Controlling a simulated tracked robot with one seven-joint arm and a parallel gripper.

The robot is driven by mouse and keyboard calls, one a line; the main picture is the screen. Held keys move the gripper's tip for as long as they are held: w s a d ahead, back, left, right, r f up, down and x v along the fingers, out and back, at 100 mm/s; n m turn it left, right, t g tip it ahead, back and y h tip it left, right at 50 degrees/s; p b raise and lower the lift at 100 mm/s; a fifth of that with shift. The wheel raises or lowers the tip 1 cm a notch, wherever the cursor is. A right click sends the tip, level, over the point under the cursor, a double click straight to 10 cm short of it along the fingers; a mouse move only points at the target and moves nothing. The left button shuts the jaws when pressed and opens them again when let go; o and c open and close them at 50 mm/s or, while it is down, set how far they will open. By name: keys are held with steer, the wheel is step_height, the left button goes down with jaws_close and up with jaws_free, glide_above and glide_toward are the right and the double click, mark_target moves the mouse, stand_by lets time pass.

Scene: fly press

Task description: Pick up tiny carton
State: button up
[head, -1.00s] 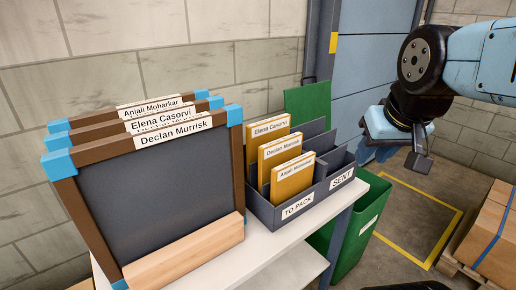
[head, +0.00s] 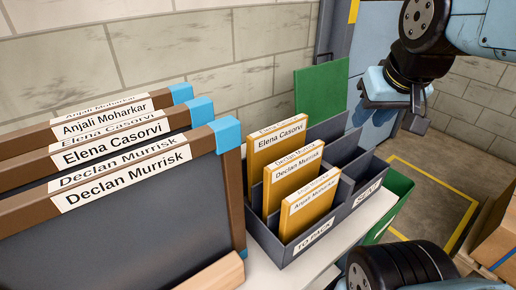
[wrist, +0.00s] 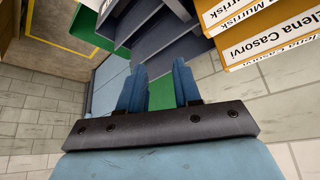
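I see nothing that I can clearly tell is a tiny carton. My gripper (head: 372,115) hangs at the upper right of the head view, beyond the dark divided tray and apart from it. In the wrist view my gripper (wrist: 159,88) shows two blue fingers, spread apart with nothing between them. Brown cardboard boxes (head: 500,245) show at the right edge of the head view, cut off by the frame; they look large.
The grey tray (head: 318,250), marked TO PACK and SENT, holds orange name-labelled packets (head: 293,182) on a white shelf (head: 372,212). Framed dark boards (head: 150,215) stand at left. A green bin (head: 400,190) stands beyond the tray. Yellow-marked floor (head: 435,185) is clear.

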steer(key=shift+w, duration=0.1)
steer(key=w+a+f+g, duration=0.1)
steer(key=w+a+g, duration=0.1)
steer(key=w+a, duration=0.45)
steer(key=w+a+f+g, duration=0.1)
steer(key=w+a+f, duration=0.15)
steer(key=w, duration=0.65)
steer(key=w+a+f+g, duration=0.3)
steer(key=w+a+f, duration=0.75)
steer(key=a, duration=0.35)
steer(key=shift+m, duration=0.4)
steer(key=f, duration=0.8)
steer(key=shift+s+f, duration=0.25)
steer(key=shift+f, duration=0.1)
steer(key=shift+w+a+f, duration=0.15)
steer(key=shift+f, duration=1.15)
steer(key=shift+w+a+f, duration=0.1)
steer(key=shift+f, duration=1.2)
jaws_close()
